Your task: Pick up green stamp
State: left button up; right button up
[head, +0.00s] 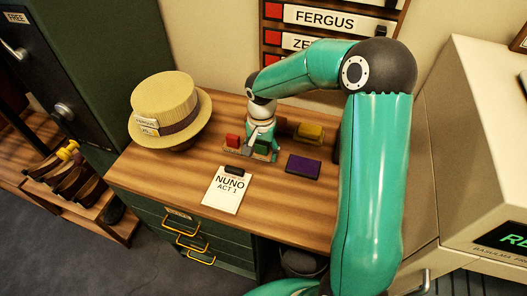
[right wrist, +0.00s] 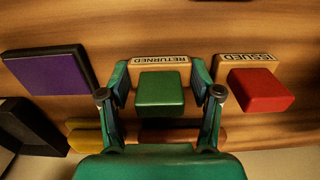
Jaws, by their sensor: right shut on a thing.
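The green stamp (right wrist: 160,92) is a green block on a wooden base marked "RETURNED". It stands on the wooden table in the right wrist view, between the two fingers of my right gripper (right wrist: 161,85). The gripper is shut on it, with a finger at each side of the base. In the head view the green stamp (head: 262,147) shows below my right gripper (head: 262,138), partly covered by it. A red stamp (right wrist: 261,90) marked "ISSUED" stands close beside it and also shows in the head view (head: 232,141). My left gripper is not in view.
A purple ink pad (head: 303,164) lies right of the stamps. A yellow block (head: 310,132) stands behind. A clipboard (head: 228,189) reading "NUNO ACT 1" lies in front, and a straw hat (head: 168,106) sits at the left. The table's front left is clear.

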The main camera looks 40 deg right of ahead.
aim_at(262, 143)
jog(key=shift+r, duration=0.1)
jog(key=shift+w+r, duration=0.1)
jog(key=shift+r, duration=0.45)
notch_tip(262, 143, up, 19)
jog(key=shift+f, duration=0.1)
